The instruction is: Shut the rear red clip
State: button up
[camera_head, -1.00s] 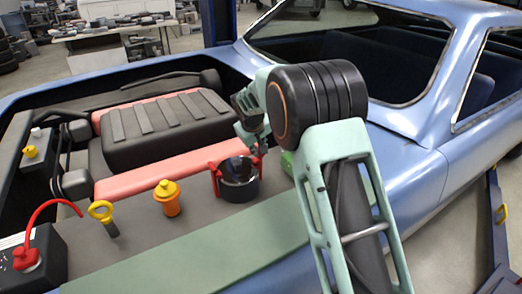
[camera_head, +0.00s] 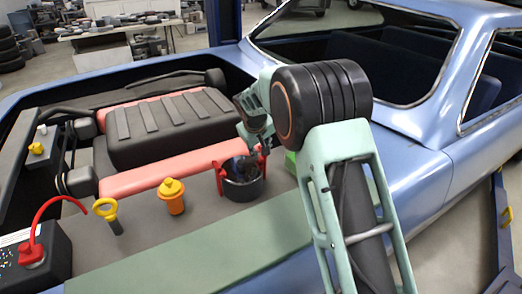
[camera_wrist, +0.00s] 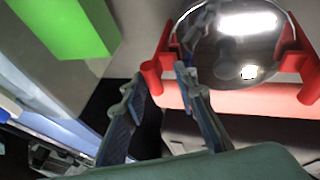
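A round dark canister (camera_head: 243,188) with a shiny lid (camera_wrist: 225,35) stands on the grey engine-bay ledge. It has a red clip on each side. The front red clip (camera_head: 219,179) is at its left in the head view and at the right (camera_wrist: 297,62) in the wrist view. The rear red clip (camera_head: 263,161) is on the far side, nearest the green block, and shows at the left in the wrist view (camera_wrist: 158,66). Both clips lean outward from the lid.
A green block (camera_wrist: 65,25) stands close beside the canister. An orange capped bottle (camera_head: 172,196), a yellow ring-handled dipstick (camera_head: 105,209) and a battery with a red cable (camera_head: 38,255) are to the left. A black engine cover (camera_head: 160,125) lies behind. The green front strip is clear.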

jog(key=v, duration=1.2)
